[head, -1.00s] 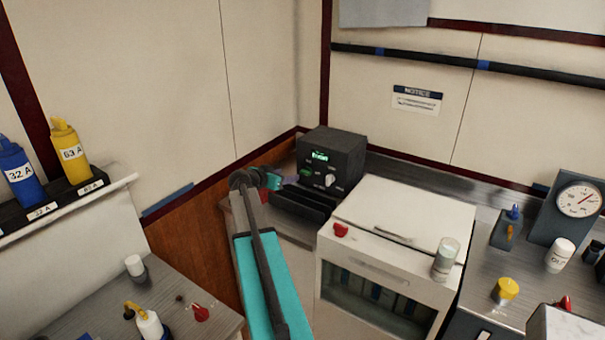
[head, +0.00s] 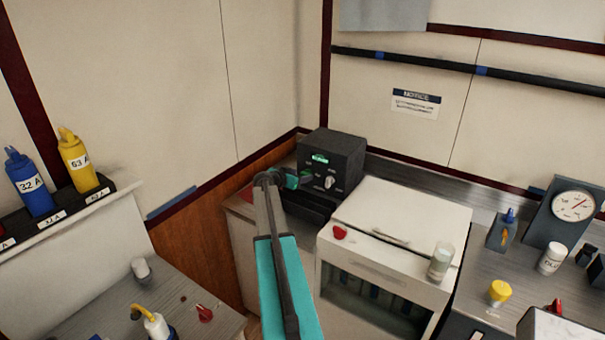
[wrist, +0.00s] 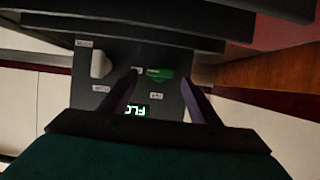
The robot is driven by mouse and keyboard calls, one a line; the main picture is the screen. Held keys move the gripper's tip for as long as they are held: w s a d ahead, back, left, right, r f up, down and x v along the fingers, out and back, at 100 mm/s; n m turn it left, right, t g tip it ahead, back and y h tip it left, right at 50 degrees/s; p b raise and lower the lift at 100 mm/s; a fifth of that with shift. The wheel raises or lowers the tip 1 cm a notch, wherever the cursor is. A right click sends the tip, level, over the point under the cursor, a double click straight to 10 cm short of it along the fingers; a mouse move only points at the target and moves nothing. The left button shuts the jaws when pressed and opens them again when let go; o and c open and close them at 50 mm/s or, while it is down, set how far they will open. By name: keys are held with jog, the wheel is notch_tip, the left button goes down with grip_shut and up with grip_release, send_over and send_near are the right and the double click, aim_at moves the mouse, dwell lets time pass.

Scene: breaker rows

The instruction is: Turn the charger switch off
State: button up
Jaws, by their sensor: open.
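The charger (head: 345,152) is a dark box in the back corner with a lit green display (head: 320,159). Its front carries a white knob (head: 329,182). In the wrist view the charger face is upside down, with the display (wrist: 130,110), the white knob (wrist: 99,64) and a green switch (wrist: 160,74) under small labels too blurred to read. My gripper (wrist: 159,77) is open and empty, its two dark fingers either side of the green switch. I cannot tell whether they touch it. In the head view my gripper (head: 298,181) is before the charger's left front, partly hiding it.
A dark tray-like ledge (head: 310,206) juts out below the charger face. A white cabinet (head: 400,215) with a red knob (head: 340,232) and a jar (head: 441,262) on top stands close on the right. A wooden panel (head: 195,245) is at the left.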

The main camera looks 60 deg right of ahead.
jog(key=shift+x, duration=0.9)
jog(key=c, duration=1.1)
jog(key=shift+o, duration=0.2)
